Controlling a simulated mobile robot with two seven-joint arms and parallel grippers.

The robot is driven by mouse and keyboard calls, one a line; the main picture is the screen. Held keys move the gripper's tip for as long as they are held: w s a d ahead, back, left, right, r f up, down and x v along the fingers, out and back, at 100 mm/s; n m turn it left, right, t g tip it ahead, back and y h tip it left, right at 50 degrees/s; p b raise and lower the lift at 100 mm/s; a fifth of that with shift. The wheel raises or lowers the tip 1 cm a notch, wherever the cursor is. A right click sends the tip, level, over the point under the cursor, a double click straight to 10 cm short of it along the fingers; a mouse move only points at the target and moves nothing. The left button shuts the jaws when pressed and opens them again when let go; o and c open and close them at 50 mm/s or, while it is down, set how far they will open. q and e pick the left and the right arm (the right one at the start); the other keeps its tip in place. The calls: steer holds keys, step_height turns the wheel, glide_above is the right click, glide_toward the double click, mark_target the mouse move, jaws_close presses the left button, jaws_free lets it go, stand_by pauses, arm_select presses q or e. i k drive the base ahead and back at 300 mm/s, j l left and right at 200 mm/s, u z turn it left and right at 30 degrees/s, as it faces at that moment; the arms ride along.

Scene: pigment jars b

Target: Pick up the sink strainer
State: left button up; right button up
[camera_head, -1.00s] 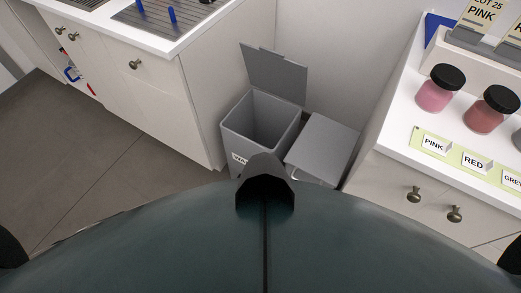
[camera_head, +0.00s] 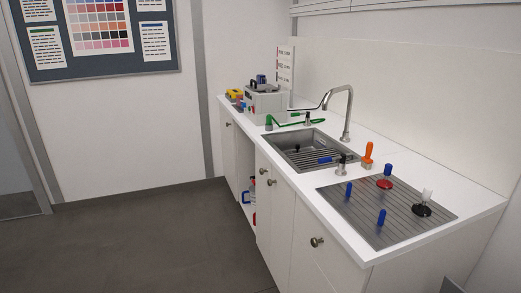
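The sink (camera_head: 290,140) is a grey basin set in the white counter. A small dark upright piece (camera_head: 298,148) shows inside it; I cannot tell whether it is the sink strainer. A blue-handled tool (camera_head: 328,160) and a black-and-silver item (camera_head: 342,162) are at the sink's near side. On the ribbed drainboard (camera_head: 350,213) stand a red disc with a blue top (camera_head: 384,183), a black disc with a white top (camera_head: 422,209) and two blue upright pegs (camera_head: 381,217). Neither of my grippers is in view.
A curved tap (camera_head: 348,112) rises behind the sink. An orange-handled brush (camera_head: 367,156) stands behind the drainboard. A green-handled item (camera_head: 295,121) lies at the far rim, with a grey machine (camera_head: 265,101) beyond. Open floor (camera_head: 150,240) lies left of the cabinets.

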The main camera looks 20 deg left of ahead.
mark_target(297, 145)
steer(key=i+j+u, duration=0.2)
steer(key=u, duration=0.15)
steer(key=i+z, duration=0.1)
steer(key=z, duration=0.35)
steer(key=i+j+z, duration=0.1)
steer(key=z, duration=0.3)
steer(key=i+j+z, duration=0.1)
steer(key=j+z, duration=0.45)
steer(key=z, duration=0.2)
steer(key=j+z, duration=0.3)
steer(key=j, duration=0.25)
steer(key=j+z, duration=0.25)
steer(key=j, duration=0.25)
steer(key=j+z, duration=0.15)
steer(key=j, duration=0.4)
steer(key=k+j+z, duration=0.1)
steer(key=j, duration=0.4)
steer(key=k+j, duration=0.1)
steer(key=j, duration=0.6)
steer(key=k+j, duration=0.15)
steer(key=j, duration=0.25)
